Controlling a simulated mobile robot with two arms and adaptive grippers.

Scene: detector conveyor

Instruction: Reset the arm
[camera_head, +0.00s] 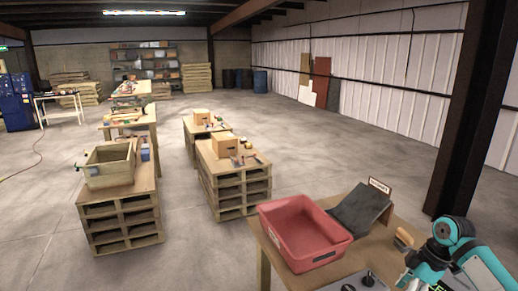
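My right arm (452,240), teal and white, is bent at the lower right, beside the near table (385,250). Its lower part runs down and left towards the bottom edge. A dark grey and black shape (366,281) at the bottom edge is cut off, and I cannot tell whether it is part of my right gripper. No held object shows. My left arm and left gripper are out of view.
A red bin (305,232) stands on the near table, beside a dark sloped panel (360,210) with a small sign (380,186). A small tan-topped object (403,240) lies near my arm. Pallet stacks (232,182) and a wooden crate (110,164) stand farther left. Open floor lies between.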

